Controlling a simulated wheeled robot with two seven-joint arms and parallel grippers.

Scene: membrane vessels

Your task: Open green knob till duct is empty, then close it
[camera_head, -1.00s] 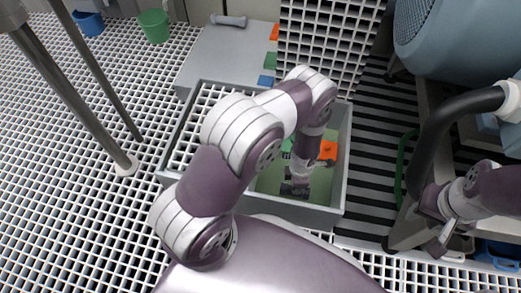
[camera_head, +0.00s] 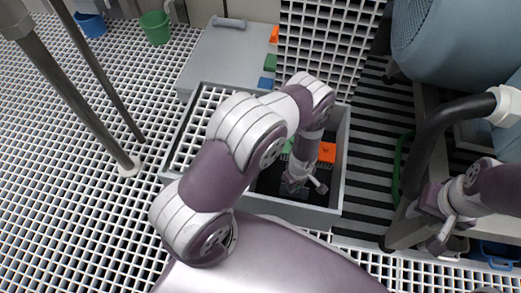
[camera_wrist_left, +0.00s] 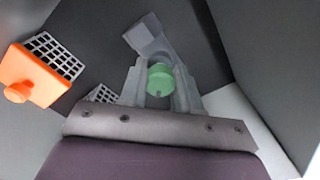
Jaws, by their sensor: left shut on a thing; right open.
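The duct is a grey open-topped box (camera_head: 345,160); its floor now looks dark, with no green liquid visible. My left arm reaches down into it. My left gripper (camera_head: 293,188) is low in the box, and in the left wrist view its fingers (camera_wrist_left: 160,88) are shut around the green knob (camera_wrist_left: 160,78). In the head view the gripper and arm hide that knob. My right gripper (camera_head: 436,215) is open and empty at the right, by a dark pipe, well away from the duct.
An orange block with a knob (camera_head: 327,151) and a partly hidden green piece (camera_head: 288,146) are inside the duct. A grey cover (camera_head: 225,60) lies behind it. A black hose (camera_head: 430,135) and a blue tank (camera_head: 460,40) stand at the right. A green bucket (camera_head: 154,26) is at the back left.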

